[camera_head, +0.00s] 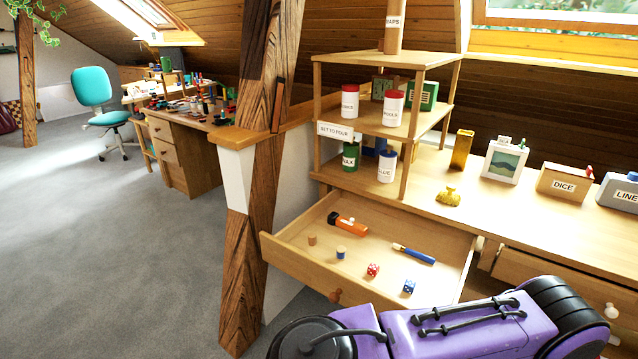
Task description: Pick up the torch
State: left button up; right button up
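What looks like the torch (347,224), an orange body with a black end, lies on its side inside the open drawer (290,255), towards its back left. Nothing is touching it from above. Neither of my grippers shows in the head view, so I cannot see whether they are open or shut.
The drawer also holds a blue pen-like stick (413,253), a red die (373,269), a blue die (409,286) and two small cylinders (341,253). A shelf with jars (393,108) stands behind it. A timber post (245,240) rises close to the drawer's left.

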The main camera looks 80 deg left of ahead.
aim_at(334, 218)
jog(key=k, duration=0.4)
jog(key=u, duration=0.95)
